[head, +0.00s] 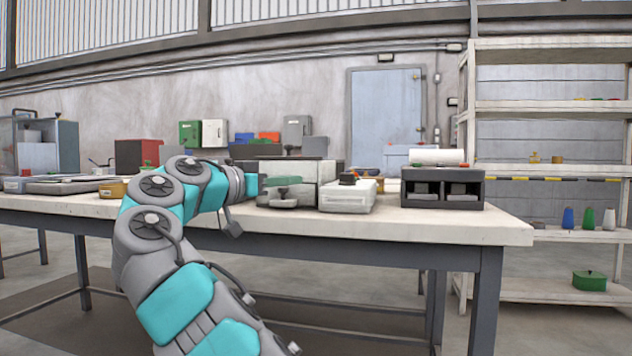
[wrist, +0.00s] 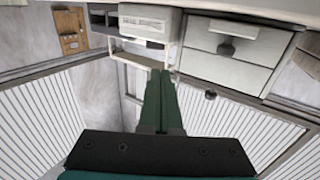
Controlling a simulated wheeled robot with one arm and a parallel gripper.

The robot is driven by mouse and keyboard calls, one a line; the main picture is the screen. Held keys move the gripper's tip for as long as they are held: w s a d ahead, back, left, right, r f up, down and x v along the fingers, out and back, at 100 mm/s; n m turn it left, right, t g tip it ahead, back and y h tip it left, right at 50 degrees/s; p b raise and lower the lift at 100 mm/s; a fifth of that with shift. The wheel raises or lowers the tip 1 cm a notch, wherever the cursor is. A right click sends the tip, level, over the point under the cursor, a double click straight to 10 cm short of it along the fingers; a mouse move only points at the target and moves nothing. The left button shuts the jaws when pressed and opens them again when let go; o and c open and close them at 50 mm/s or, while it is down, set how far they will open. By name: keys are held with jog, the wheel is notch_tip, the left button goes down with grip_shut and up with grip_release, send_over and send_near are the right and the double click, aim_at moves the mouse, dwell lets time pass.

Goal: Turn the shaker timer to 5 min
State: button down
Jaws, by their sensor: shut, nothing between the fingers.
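I cannot make out a shaker timer or its dial for certain in either view. My gripper (wrist: 160,72) is shut and empty, its two long green fingers side by side in the wrist view. In the head view my gripper (head: 299,180) reaches right over the table, in front of a pale box. A low white unit with a dark top piece (head: 347,179) stands just right of the fingertips. The wrist view shows a white vented box (wrist: 150,22) beyond the fingertips. No time marks are readable.
A black two-bay holder (head: 442,188) stands near the right end of the workbench (head: 470,225). A pale two-drawer cabinet (wrist: 232,47) is right of the fingers in the wrist view. A shelf rack (head: 545,105) stands at the right. Trays and boxes crowd the table's left side.

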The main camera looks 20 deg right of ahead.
aim_at(341, 176)
jog(key=x, duration=1.3)
jog(key=shift+w+d+f, duration=0.1)
jog(key=shift+w+d, duration=0.1)
jog(key=shift+d, duration=0.05)
jog(key=shift+w+p, duration=0.2)
jog(key=shift+p, duration=0.15)
jog(key=shift+a, duration=0.1)
